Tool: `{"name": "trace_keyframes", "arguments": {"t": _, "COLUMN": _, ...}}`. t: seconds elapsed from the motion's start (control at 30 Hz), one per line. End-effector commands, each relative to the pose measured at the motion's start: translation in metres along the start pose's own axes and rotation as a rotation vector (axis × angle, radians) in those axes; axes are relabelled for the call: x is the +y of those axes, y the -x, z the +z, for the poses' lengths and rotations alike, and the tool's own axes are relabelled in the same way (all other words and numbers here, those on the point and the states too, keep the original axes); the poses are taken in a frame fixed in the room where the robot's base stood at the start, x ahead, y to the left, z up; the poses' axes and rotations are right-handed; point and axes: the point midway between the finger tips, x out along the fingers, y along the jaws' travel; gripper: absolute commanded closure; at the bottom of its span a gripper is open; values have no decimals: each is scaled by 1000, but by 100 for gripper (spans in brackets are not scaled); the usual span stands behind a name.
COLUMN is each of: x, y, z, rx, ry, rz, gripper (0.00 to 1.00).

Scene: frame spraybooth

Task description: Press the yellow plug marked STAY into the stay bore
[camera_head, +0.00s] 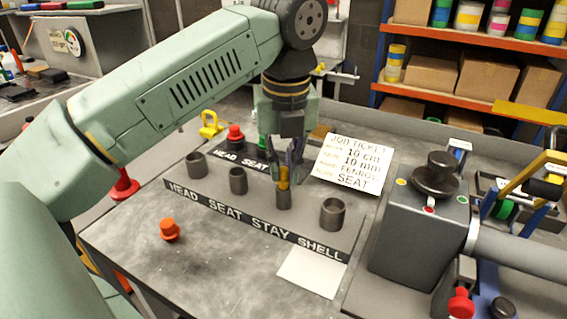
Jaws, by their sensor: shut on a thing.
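The yellow plug (284,176) is held between the fingers of my gripper (286,166), at the mouth of the third bore from the left. That bore is the stay bore (284,200), a dark upright sleeve above the word STAY. The lower part of the plug is at the bore's rim; I cannot tell how deep it sits. Any marking on the plug is too small or hidden to read. The label strip (250,225) reads HEAD, SEAT, STAY, SHELL along the front of the block.
The head bore (196,165), seat bore (238,181) and shell bore (332,214) stand beside it. A red plug (235,133) and a green plug (262,143) are behind. An orange plug (170,231) lies in front. A job ticket (352,162) and grey machine (420,235) are right.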

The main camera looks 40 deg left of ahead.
Motion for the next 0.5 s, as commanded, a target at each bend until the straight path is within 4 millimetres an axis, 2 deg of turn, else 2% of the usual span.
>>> {"name": "trace_keyframes", "arguments": {"t": 0.5, "x": 0, "y": -13, "z": -2, "rx": 1, "ry": 0, "rz": 0, "gripper": 100}}
